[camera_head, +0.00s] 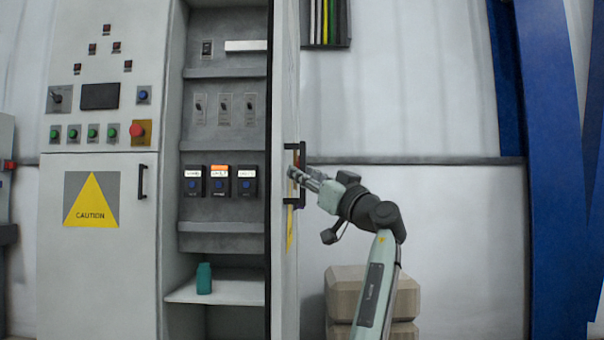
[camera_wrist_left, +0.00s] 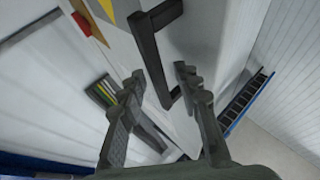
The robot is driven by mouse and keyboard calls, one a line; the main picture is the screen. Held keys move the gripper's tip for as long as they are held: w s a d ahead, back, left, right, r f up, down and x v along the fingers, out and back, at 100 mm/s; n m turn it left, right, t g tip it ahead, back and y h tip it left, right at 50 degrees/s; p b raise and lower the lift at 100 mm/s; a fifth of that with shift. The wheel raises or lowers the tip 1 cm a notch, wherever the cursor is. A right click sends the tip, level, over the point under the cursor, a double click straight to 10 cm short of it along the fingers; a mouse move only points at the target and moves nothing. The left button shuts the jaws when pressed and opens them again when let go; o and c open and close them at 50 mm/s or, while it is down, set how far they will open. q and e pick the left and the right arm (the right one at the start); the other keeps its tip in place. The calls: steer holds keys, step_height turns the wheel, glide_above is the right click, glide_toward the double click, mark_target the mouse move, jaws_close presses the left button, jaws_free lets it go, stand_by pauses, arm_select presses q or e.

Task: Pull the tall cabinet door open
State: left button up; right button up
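The tall cabinet door (camera_head: 285,120) stands swung open, seen almost edge-on, with the cabinet's shelved interior (camera_head: 222,140) exposed to its left. A black bar handle (camera_head: 301,160) is on the door's right-hand face. My left gripper (camera_head: 300,177) is at this handle, its fingers pointing left at the door. In the left wrist view, the two fingers (camera_wrist_left: 158,78) are apart, and the lower part of the black handle (camera_wrist_left: 150,55) shows in the gap between the fingertips. I cannot tell whether they touch it. My right gripper is not in view.
A caution-marked cabinet front (camera_head: 100,240) with buttons above is left of the opening. A teal bottle (camera_head: 204,278) stands on the low shelf. Beige stacked blocks (camera_head: 345,290) stand behind my arm. A blue post (camera_head: 550,130) is at the right.

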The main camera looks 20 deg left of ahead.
arm_select(q)
steer(key=v, duration=1)
steer(key=shift+s+d, duration=0.2)
steer(key=shift+d, duration=0.05)
